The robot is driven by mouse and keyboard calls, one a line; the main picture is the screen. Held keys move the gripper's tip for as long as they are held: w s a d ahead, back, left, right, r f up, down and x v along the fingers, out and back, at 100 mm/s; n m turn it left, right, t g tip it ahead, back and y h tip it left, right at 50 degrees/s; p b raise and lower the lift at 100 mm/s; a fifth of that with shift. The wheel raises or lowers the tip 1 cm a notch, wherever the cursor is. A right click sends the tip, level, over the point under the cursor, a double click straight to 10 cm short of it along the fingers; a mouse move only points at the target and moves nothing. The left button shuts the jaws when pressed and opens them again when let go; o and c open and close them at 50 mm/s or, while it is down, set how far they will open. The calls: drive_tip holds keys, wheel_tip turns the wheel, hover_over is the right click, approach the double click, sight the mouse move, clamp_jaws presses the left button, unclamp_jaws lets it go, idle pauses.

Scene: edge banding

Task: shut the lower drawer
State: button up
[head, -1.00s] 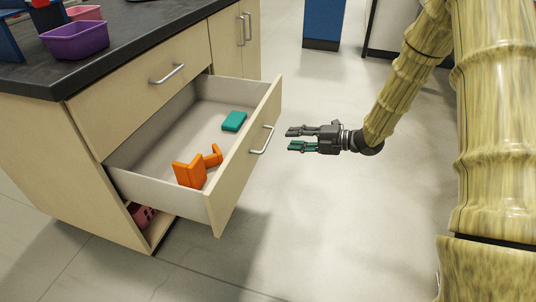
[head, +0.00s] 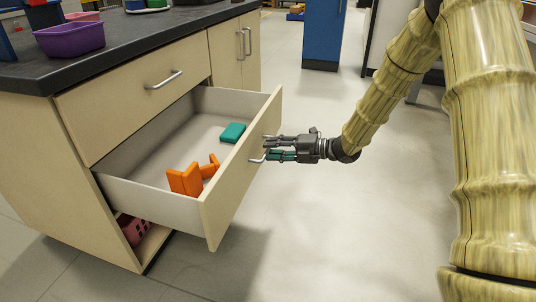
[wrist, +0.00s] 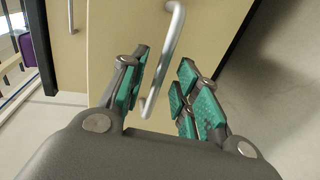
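The lower drawer (head: 235,170) is pulled far out of the wooden cabinet. It holds an orange object (head: 186,180) and a teal block (head: 233,132). Its silver bar handle (head: 257,160) is on the front panel; the handle also shows in the wrist view (wrist: 163,62). My gripper (head: 268,149) is at the drawer front, at the handle. In the wrist view my gripper (wrist: 163,90) has its teal-padded fingers apart, with the handle bar between them. I see a gap on the right side of the bar, and cannot tell whether the left finger touches it.
The upper drawer (head: 135,105) above is shut. A dark countertop (head: 120,45) carries a purple bin (head: 70,38) and other items. The floor (head: 340,220) to the right is clear.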

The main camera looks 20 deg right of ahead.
drive_tip(key=shift+b+x, duration=0.3)
drive_tip(key=shift+x, duration=0.85)
clamp_jaws()
